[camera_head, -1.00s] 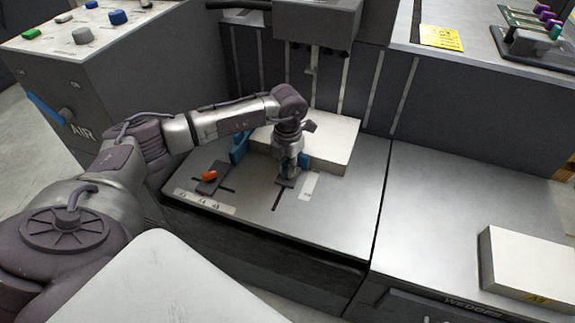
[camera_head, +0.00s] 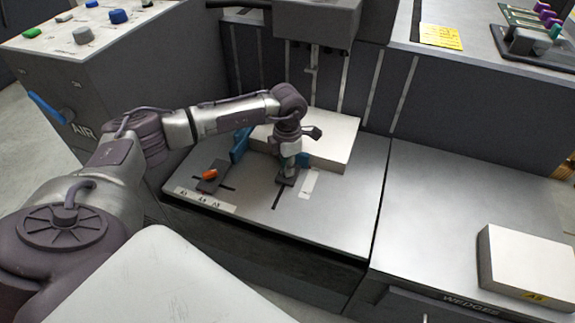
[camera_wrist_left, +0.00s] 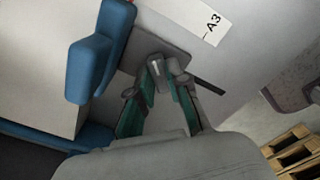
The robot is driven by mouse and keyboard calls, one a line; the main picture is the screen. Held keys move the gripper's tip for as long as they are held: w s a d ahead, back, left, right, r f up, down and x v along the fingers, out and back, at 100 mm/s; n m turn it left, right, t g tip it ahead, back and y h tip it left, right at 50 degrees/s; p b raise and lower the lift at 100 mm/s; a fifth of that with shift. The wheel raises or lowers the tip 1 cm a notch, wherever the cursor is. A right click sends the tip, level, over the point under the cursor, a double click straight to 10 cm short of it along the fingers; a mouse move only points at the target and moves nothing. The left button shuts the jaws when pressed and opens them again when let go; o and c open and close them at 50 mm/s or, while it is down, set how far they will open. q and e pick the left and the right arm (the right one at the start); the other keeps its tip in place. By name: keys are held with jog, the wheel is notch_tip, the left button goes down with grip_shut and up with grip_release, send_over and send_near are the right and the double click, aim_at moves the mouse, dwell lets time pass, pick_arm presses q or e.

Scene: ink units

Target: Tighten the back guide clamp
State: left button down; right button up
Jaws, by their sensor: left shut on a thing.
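My left gripper (camera_head: 288,168) points down at a dark clamp plate (camera_head: 285,181) on the metal feed table. In the left wrist view, the gripper (camera_wrist_left: 164,70) is shut on a small grey clamp knob (camera_wrist_left: 155,74) on the dark plate (camera_wrist_left: 174,50). The fingers hide part of the knob. A blue guide (camera_wrist_left: 92,66) stands beside the plate, against a white paper stack (camera_wrist_left: 40,75). A second clamp with an orange lever (camera_head: 210,174) sits farther left, apart from the gripper. My right gripper is not in view.
The white stack (camera_head: 330,143) lies behind the gripper, with a blue guide (camera_head: 240,145) at its left. Dark slots run in the feed table (camera_head: 335,210). Another white stack (camera_head: 525,262) lies on the right table (camera_head: 450,200), whose middle is clear.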

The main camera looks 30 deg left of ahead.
pick_arm(q)
jog(key=c, duration=1.1)
grip_release()
notch_tip(320, 180, up, 12)
